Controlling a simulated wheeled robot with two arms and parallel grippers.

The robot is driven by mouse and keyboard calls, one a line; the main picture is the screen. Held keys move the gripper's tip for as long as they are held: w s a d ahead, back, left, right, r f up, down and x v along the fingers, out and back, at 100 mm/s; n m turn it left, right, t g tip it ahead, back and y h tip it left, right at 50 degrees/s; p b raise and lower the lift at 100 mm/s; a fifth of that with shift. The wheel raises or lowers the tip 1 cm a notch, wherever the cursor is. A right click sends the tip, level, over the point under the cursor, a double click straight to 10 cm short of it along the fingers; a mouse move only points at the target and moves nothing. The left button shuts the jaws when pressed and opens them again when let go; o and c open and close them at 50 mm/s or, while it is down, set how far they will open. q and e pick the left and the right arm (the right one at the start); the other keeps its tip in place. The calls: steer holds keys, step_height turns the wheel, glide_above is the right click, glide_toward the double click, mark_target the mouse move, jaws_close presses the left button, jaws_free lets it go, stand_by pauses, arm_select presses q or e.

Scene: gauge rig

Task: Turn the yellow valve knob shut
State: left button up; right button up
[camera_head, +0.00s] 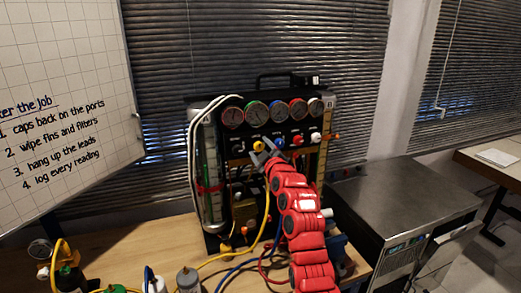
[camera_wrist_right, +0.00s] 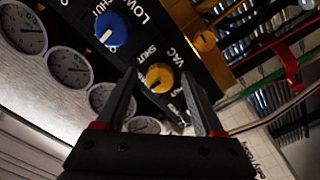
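The yellow valve knob (camera_head: 258,146) is on the front panel of the gauge rig (camera_head: 323,155), left of a blue knob (camera_head: 279,143). In the right wrist view the yellow knob (camera_wrist_right: 160,77) has the words VAC and SHUT beside it, and a small pale mark on its face. My right gripper (camera_head: 266,155) is at the panel, just by the yellow knob. In the wrist view my right gripper (camera_wrist_right: 160,76) is open, with the yellow knob showing between its fingertips. I cannot tell whether the fingers touch it. My left gripper is not in view.
The blue knob (camera_wrist_right: 111,29) is close by one finger. A red knob (camera_head: 297,140) and a white knob (camera_head: 315,137) are further right. Gauges (camera_head: 257,113) line the panel above. Yellow hose (camera_head: 225,256) and other hoses hang below. A metal cabinet (camera_head: 405,200) stands right.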

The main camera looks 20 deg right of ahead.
jaws_close()
steer(key=shift+f, duration=0.1)
